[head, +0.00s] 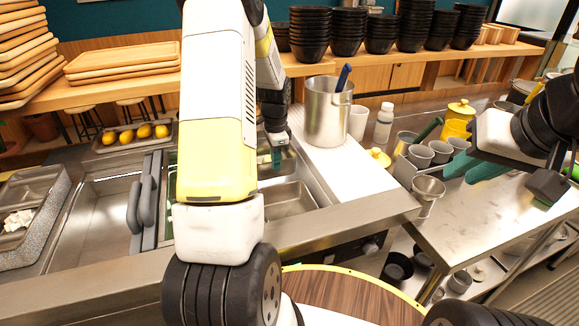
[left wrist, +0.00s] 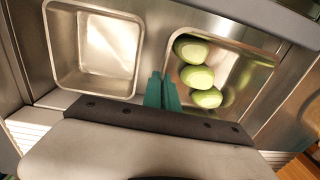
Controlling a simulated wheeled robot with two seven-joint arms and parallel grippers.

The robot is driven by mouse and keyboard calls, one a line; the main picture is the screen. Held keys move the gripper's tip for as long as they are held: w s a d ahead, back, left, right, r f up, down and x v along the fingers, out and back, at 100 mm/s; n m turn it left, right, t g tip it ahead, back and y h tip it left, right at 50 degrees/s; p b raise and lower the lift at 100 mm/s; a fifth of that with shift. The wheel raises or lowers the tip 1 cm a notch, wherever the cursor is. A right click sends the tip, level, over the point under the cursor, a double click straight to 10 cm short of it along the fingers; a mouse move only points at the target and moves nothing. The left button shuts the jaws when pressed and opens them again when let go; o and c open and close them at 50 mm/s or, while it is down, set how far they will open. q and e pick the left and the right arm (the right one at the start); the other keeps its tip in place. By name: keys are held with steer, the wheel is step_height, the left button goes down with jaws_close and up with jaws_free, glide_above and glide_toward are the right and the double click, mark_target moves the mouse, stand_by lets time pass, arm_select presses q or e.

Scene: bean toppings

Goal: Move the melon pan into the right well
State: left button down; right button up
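Three round pale-green pieces, which look like the melon pan (left wrist: 197,77), lie in a row in the metal well (left wrist: 243,75) on the right of the left wrist view. The metal well (left wrist: 62,62) on the left of that view is empty. My left gripper (left wrist: 163,92) hangs over the divider between these wells, teal fingers together with nothing seen between them. In the head view my left gripper (head: 277,157) is above the sunken wells (head: 290,196); my arm hides much of them and the melon pan. My right gripper (head: 475,167) is open and empty above the right counter.
A steel pot (head: 328,112) with a blue handle stands behind the wells, beside a white cup and bottle (head: 384,121). Grey cups (head: 420,154) and a metal funnel cup (head: 428,190) stand near my right gripper. Grey-handled tongs (head: 141,205) lie left of my arm.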

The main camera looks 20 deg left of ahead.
arm_select(q)
steer(key=shift+f, duration=3.35)
steer(key=c, duration=2.1)
jaws_free()
steer(key=shift+f, duration=0.15)
steer(key=o, duration=0.4)
